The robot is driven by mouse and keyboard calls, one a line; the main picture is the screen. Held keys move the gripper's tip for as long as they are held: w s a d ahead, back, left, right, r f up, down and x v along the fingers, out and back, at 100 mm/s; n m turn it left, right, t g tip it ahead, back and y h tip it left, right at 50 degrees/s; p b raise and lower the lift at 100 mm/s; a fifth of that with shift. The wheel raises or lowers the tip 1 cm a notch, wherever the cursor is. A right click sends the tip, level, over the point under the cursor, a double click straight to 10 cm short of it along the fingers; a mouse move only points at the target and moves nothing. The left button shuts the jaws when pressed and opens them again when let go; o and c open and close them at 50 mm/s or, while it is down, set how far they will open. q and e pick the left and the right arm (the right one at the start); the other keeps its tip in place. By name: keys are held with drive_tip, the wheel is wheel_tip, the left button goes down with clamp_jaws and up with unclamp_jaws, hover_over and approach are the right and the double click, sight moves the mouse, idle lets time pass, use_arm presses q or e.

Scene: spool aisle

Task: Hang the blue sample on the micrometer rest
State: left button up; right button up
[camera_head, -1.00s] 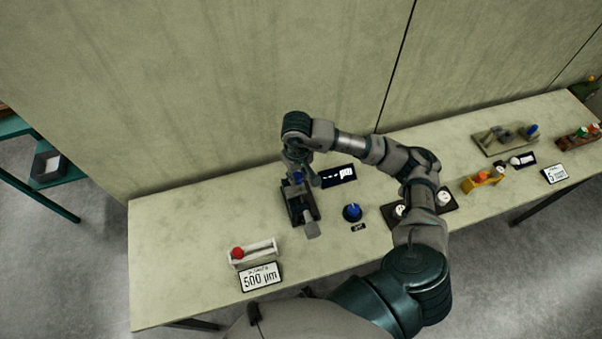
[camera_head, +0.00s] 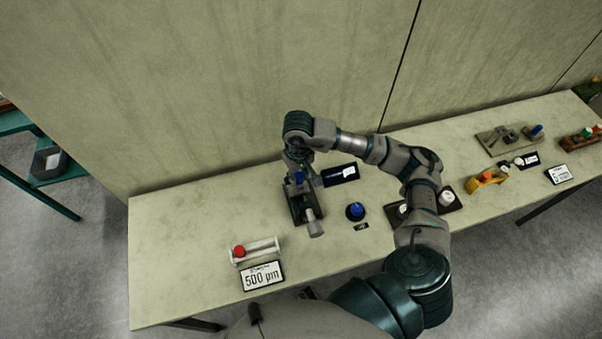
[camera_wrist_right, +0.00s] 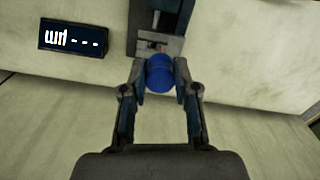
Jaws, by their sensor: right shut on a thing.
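The blue sample (camera_wrist_right: 160,74) sits between the fingertips of my right gripper (camera_wrist_right: 160,82), which is shut on it. In the head view the sample (camera_head: 299,178) shows as a small blue spot below my right wrist, at the back part of the micrometer rest. The micrometer rest (camera_head: 307,205) is a dark stand with a grey barrel on the bench. In the wrist view the rest (camera_wrist_right: 147,44) lies just beyond the sample. I cannot tell whether the sample touches it. My left gripper is out of view.
A dark display (camera_head: 341,174) stands right of the rest. A blue-topped knob (camera_head: 355,211) is on the bench (camera_head: 180,245) nearby. A white holder with a red ball (camera_head: 239,251) and a 500 µm sign (camera_head: 261,276) are at front left. The bench's left part is clear.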

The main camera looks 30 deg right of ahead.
drive_tip(key=shift+a+f, duration=0.2)
drive_tip(key=shift+f, duration=0.05)
drive_tip(key=shift+r, duration=0.1)
drive_tip(key=shift+d+r+b, duration=0.15)
drive_tip(key=shift+d+b, duration=0.15)
drive_tip(key=shift+d, duration=0.25)
drive_tip(key=shift+a, duration=0.2)
drive_tip(key=shift+a, duration=0.2)
drive_tip(key=shift+d, duration=0.1)
